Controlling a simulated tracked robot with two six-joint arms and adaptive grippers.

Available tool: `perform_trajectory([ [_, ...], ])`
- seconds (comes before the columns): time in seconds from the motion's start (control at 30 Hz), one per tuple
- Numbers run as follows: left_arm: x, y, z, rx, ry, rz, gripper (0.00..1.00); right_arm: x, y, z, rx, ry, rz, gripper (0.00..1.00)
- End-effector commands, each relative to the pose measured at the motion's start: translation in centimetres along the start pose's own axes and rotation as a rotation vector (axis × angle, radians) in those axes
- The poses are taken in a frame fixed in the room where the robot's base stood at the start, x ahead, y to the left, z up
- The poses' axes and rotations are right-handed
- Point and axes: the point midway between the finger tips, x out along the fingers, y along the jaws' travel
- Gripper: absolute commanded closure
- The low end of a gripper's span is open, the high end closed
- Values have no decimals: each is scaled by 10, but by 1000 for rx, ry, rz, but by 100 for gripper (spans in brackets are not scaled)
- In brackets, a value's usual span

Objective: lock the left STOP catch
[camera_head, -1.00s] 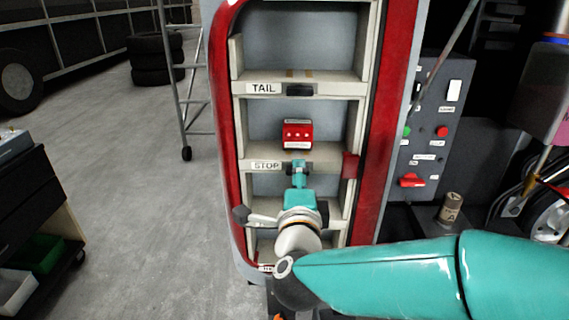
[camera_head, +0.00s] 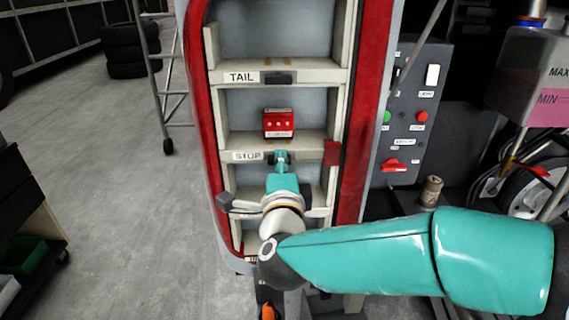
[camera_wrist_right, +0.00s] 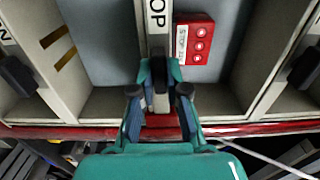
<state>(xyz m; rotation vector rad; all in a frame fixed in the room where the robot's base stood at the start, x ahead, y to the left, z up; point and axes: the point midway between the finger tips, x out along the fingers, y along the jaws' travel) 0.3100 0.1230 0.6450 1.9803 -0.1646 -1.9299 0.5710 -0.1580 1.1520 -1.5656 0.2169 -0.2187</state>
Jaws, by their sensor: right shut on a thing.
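The STOP shelf edge (camera_head: 312,146) carries a white STOP label (camera_head: 247,156). A dark catch (camera_wrist_right: 161,84) sits on this edge just right of the label in the head view. My right gripper (camera_head: 281,160) is at that catch. In the right wrist view the two fingers of my right gripper (camera_wrist_right: 159,96) stand on either side of the catch and are shut on it. The fingers partly hide the catch, and I cannot tell its exact setting. A red lamp unit (camera_head: 278,123) stands on the shelf above the edge. My left gripper is not in view.
The TAIL shelf above has a dark catch (camera_head: 280,78) beside its TAIL label (camera_head: 241,77). A red block (camera_head: 332,153) is at the STOP shelf's right end. A switch panel (camera_head: 408,110) stands to the right.

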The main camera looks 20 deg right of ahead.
Motion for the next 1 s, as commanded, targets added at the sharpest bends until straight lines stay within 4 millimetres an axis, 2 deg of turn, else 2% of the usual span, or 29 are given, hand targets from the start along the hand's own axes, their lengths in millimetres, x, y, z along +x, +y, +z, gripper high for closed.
perform_trajectory([
  [0.37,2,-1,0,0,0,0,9,-1,4,4,-152,-7,7,100],
  [1.0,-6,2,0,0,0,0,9,-1,6,3,-738,-13,11,100],
])
